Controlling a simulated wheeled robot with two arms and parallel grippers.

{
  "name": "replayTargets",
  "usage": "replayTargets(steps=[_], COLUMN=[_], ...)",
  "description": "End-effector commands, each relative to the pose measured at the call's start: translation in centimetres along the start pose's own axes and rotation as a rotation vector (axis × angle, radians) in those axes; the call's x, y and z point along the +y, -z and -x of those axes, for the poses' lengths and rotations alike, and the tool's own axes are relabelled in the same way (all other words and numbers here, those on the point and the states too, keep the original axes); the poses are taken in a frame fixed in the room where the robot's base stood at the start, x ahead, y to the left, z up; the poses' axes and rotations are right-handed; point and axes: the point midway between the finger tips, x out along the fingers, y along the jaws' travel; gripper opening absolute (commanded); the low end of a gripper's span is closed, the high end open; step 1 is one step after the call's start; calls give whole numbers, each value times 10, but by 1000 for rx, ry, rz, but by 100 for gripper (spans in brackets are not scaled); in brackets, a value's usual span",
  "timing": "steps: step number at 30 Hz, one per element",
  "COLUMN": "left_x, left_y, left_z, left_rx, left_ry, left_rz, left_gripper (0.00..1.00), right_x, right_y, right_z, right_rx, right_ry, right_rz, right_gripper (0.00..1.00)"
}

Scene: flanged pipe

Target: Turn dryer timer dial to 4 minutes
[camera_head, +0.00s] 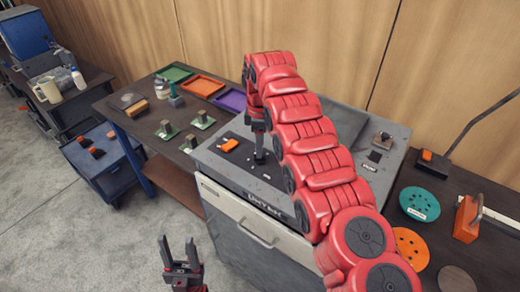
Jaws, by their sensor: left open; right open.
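The grey dryer (215,170) stands in the middle, with partly hidden dark lettering on its front edge. An orange part on a black plate (229,145) is on its top at the left. My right arm arches over the dryer, and my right gripper (259,152) points down at its top, right of the orange part. The fingers are small and dark; whether they touch anything is unclear. I cannot clearly make out the timer dial or its setting; the gripper and arm hide part of the top. My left gripper (178,252) is open and empty, low in front of the dryer.
Green, orange and purple trays (203,86) lie on the bench behind left. Teal (419,204) and orange (411,248) discs lie at right. A blue cart (97,160) stands left; the floor there is clear.

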Motion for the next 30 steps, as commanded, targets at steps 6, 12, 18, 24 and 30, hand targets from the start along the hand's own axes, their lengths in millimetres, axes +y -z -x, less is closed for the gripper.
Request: replayTargets(steps=[6,12,18,24,30], left_x=[-3,-5,-6,-7,-7], left_y=[9,16,21,24,24], left_z=[-53,-93,-125,-140,-142], left_rx=[0,0,0,0,0], left_ry=[0,0,0,0,0], left_rz=[0,0,0,0,0], left_gripper=[50,50,50,50,50], right_x=[0,0,0,0,0], right_y=[0,0,0,0,0], right_z=[56,99,130,146,148], right_rx=[0,0,0,0,0], right_ry=[1,1,2,1,1], right_rz=[0,0,0,0,0], right_gripper=[48,48,48,48,48])
